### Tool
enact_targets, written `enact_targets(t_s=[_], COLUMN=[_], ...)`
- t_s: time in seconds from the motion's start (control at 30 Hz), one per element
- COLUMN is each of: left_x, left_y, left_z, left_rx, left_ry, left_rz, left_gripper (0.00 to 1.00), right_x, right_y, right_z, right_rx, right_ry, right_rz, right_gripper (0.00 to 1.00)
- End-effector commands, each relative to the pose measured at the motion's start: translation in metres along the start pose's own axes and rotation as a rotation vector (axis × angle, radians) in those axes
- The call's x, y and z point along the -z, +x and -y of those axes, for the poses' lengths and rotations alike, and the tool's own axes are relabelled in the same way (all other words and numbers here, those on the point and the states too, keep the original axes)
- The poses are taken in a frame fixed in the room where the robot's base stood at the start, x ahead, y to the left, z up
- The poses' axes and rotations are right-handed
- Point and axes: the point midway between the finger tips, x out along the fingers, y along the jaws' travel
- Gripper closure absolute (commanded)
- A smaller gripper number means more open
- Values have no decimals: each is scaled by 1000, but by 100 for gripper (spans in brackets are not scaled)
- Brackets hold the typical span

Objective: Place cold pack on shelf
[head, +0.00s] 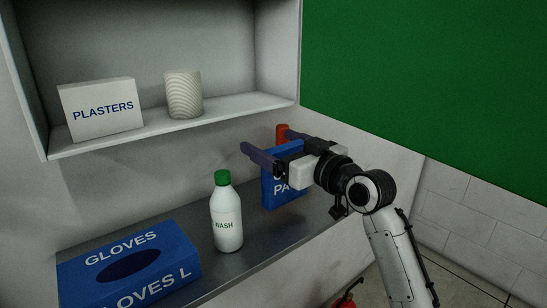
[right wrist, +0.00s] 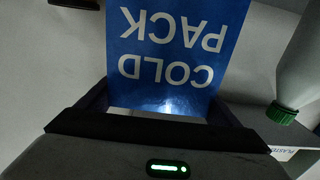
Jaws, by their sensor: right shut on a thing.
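The blue cold pack (head: 270,190) stands upright over the right part of the grey lower shelf (head: 275,230). I cannot tell whether its base touches that surface. My right gripper (head: 267,143) is shut on its upper part and partly hides the lettering. In the right wrist view, the cold pack (right wrist: 175,45) sits between both fingers of the right gripper (right wrist: 160,108), its label upside down. An upper shelf (head: 220,112) is in the open cabinet, with bare room right of the white cup. My left gripper is not in view.
A white plasters box (head: 103,125) and a ribbed white cup (head: 183,95) stand on the upper shelf. A wash bottle (head: 228,230) with a green cap and a blue gloves box (head: 170,250) stand below. A red thing (head: 282,131) shows behind the cold pack.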

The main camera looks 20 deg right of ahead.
Motion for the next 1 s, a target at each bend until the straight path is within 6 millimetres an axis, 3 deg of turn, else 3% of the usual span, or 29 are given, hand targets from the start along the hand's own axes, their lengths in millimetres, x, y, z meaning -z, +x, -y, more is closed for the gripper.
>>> enact_targets(t_s=[0.13,0.37,0.7,0.73,0.8,1.0], left_x=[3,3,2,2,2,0], left_y=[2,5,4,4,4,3], left_z=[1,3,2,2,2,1], left_rx=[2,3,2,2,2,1], left_ry=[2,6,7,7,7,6], left_rz=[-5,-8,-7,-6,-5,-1], left_gripper=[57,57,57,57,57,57], right_x=[-4,-34,-37,-38,-37,-37], right_y=[5,4,4,4,4,4], right_z=[0,0,0,0,0,0], right_rx=[0,0,0,0,0,0], right_ry=[1,3,0,0,1,1], right_rz=[-2,-1,-3,-1,-1,-1], right_gripper=[55,56,56,11,0,0])
